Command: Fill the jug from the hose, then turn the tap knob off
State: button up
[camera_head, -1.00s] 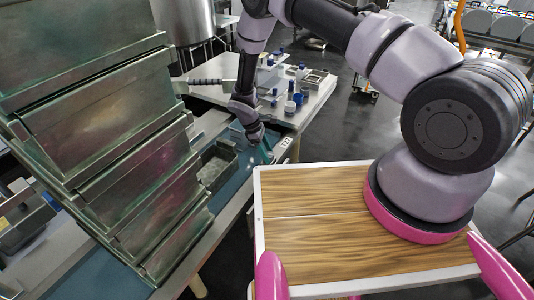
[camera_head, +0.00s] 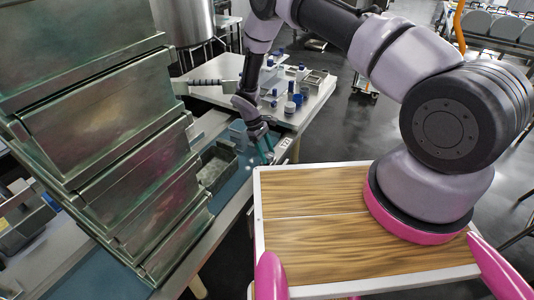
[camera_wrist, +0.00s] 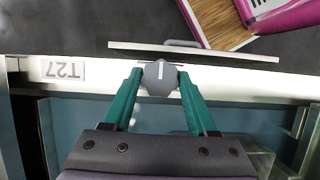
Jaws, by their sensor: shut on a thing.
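My gripper (camera_wrist: 161,79) has its teal fingers closed on a grey round knob (camera_wrist: 160,76) with a white mark, on the pale front edge of the bench. In the head view my gripper (camera_head: 268,149) is at that edge, and the knob is too small to make out there. A clear bluish vessel, probably the jug (camera_head: 238,132), stands beside my wrist, partly hidden by it. Clear walls, probably of the same vessel, show at the lower right of the wrist view (camera_wrist: 258,158). I cannot make out the hose or the water level.
A tall stack of metal moulds (camera_head: 110,150) fills the left. A white table (camera_head: 310,105) with bottles and blue cups stands behind. A label reading T27 (camera_wrist: 63,69) is on the bench edge.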

jog(key=shift+a, duration=0.1)
jog(key=o, duration=1.4)
jog(key=shift+c, duration=0.2)
jog(key=v, duration=1)
jog(key=shift+r, duration=0.4)
jog(key=shift+w, duration=0.1)
